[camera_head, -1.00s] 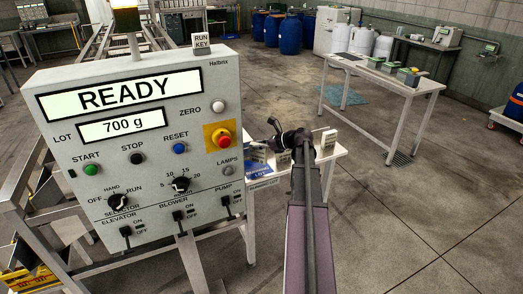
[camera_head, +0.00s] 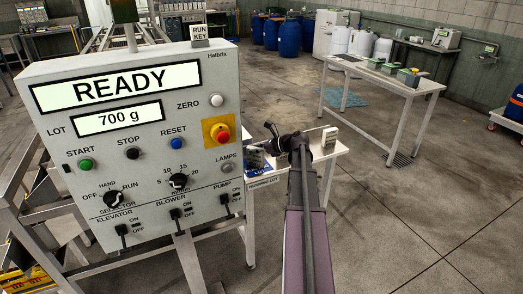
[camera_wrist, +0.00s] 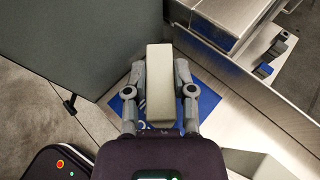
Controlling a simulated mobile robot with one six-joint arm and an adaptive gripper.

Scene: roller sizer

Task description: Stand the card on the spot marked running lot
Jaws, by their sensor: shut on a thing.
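My gripper (camera_wrist: 160,72) is shut on a pale beige block-like card (camera_wrist: 160,92), with one finger along each side, in the wrist view. Below the card lies a blue marked spot (camera_wrist: 208,100) with white lettering, mostly covered by the card and fingers. I cannot tell whether the card touches it. My wrist hides the held card and fingertips there.
A grey control panel (camera_head: 150,190) stands close on the left. Another pale upright block (camera_head: 330,137) stands at the small table's right end. Metal equipment (camera_wrist: 225,25) borders the spot in the wrist view. A white bench (camera_head: 385,72) and open floor lie to the right.

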